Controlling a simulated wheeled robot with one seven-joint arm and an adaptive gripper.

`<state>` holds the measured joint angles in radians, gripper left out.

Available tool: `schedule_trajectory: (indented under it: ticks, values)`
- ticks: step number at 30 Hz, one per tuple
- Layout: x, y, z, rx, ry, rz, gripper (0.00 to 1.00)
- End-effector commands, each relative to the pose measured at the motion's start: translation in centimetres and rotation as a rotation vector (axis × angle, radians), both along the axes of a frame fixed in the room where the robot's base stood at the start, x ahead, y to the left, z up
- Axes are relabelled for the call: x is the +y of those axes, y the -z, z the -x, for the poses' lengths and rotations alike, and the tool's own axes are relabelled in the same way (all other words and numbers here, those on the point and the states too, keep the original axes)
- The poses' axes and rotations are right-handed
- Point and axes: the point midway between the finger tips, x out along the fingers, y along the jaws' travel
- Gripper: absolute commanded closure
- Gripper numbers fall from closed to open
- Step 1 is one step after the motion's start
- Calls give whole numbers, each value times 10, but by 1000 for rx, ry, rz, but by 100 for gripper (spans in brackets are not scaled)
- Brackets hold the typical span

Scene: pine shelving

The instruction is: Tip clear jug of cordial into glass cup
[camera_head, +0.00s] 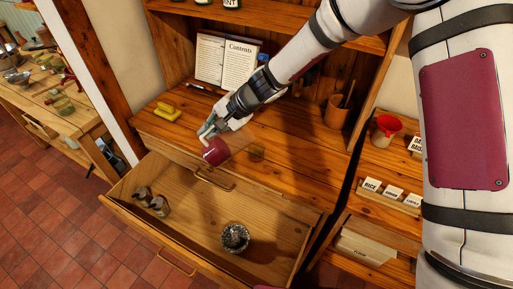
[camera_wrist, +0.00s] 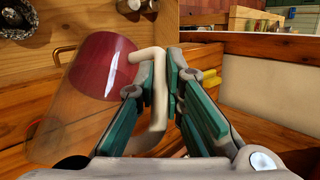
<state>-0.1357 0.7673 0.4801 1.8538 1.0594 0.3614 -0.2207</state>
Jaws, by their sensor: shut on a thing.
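The clear jug (camera_head: 236,140) has dark red cordial (camera_head: 213,152) in one end. It is held at the front edge of the wooden counter and looks tilted, with its clear part toward the right. In the wrist view the jug (camera_wrist: 62,112) fills the left side, with its cream handle (camera_wrist: 159,95) between my fingers. My gripper (camera_head: 207,131) is shut on that handle; the fingers also show in the wrist view (camera_wrist: 163,75). The cup's contents are unclear.
An open drawer (camera_head: 190,235) below holds shakers (camera_head: 150,202) and a round metallic thing (camera_head: 235,238). An open book (camera_head: 226,62), a yellow object (camera_head: 167,111) and a utensil pot (camera_head: 338,112) stand on the counter. A red-topped mug (camera_head: 385,130) is on the right shelf.

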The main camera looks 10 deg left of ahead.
Motion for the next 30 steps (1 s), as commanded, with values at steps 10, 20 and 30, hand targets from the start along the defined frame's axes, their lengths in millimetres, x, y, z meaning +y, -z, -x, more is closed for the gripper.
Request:
schedule_trajectory:
  ticks: [10, 20, 30]
  values:
    - [-1, -1, -1, 8, 1, -18, 100]
    - [-2, -1, -1, 14, 0, -33, 100]
    - [-4, -1, -2, 20, 0, -48, 100]
